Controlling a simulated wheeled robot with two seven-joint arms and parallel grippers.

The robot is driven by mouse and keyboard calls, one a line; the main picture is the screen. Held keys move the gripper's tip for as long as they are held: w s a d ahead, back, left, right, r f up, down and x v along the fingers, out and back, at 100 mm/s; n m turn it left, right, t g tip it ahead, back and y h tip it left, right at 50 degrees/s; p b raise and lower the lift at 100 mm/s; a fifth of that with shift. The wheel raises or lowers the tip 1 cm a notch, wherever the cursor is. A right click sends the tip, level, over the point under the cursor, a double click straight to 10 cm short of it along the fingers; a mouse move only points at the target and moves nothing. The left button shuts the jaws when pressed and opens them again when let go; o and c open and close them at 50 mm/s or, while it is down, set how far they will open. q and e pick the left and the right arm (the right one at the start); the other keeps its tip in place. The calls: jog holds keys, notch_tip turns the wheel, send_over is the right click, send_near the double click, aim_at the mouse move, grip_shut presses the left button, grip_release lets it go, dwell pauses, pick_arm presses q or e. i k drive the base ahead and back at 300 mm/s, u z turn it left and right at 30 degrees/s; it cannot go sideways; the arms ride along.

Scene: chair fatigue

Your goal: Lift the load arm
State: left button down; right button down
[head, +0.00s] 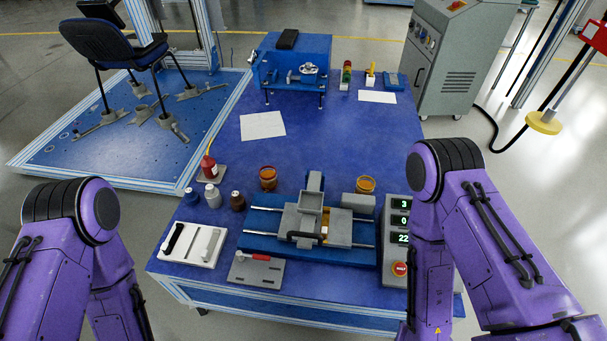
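No part in view is plainly marked as the load arm. A blue bench fixture (312,236) has two bright rails and a grey clamp block, with a dark handle lying low at its front. In front of it, a grey plate (257,270) carries a lever with a red grip (259,255). A white plate (193,245) carries a black handle (174,237) and a white one. A black chair (108,45) stands on the test platform at the back left. My purple arms show at both lower sides; both grippers are outside the view.
The blue table (330,135) has free room in its middle, around a white sheet (262,125). Bottles (212,195) and orange cups stand near the fixture. A display box (396,240) with a red button is beside my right arm. A grey cabinet (453,60) stands behind.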

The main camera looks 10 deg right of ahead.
aim_at(310, 200)
jog(key=z, duration=1.25)
jog(key=k, duration=0.75)
jog(key=u, duration=0.65)
jog(key=i, duration=1)
